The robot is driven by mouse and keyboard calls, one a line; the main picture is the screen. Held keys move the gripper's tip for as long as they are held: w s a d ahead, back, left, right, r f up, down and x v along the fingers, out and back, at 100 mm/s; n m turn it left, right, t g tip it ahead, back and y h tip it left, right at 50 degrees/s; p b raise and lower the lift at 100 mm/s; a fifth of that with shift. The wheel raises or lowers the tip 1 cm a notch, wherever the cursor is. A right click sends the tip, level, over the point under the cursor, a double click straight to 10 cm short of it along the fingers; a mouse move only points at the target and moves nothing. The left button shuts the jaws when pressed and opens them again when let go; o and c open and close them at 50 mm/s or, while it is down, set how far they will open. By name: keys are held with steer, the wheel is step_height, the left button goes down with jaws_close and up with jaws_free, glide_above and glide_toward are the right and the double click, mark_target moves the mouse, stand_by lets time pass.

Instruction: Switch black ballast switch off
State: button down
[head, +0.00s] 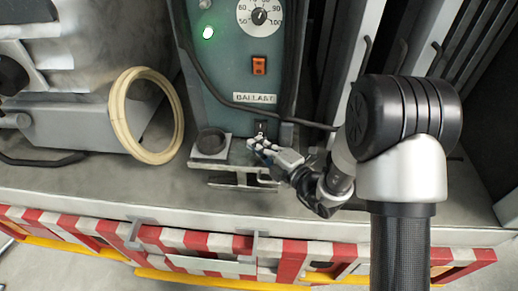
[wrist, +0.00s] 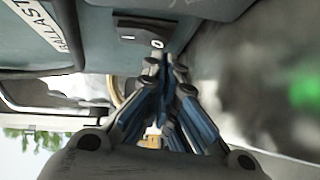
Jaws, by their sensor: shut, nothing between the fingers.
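The black ballast switch (head: 260,128) sits low on the grey-green ballast box, under the white BALLAST label (head: 255,98). In the wrist view the switch (wrist: 136,40) is a dark rocker with a white line mark at its left and an O mark at its right. My gripper (head: 258,145) is shut and empty, just below the switch. In the wrist view its closed fingertips (wrist: 166,62) are right beside the O end. I cannot tell whether they touch it. Part of the switch's lower edge is hidden by the fingers.
A cream ring (head: 146,115) stands at the left. A dark round knob (head: 211,142) is left of my gripper. A black cable crosses the box.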

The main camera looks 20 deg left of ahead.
steer(key=shift+w+f+n+y+b, duration=0.3)
steer(key=shift+f+b, duration=0.1)
steer(key=shift+b, duration=0.45)
steer(key=shift+w, duration=0.1)
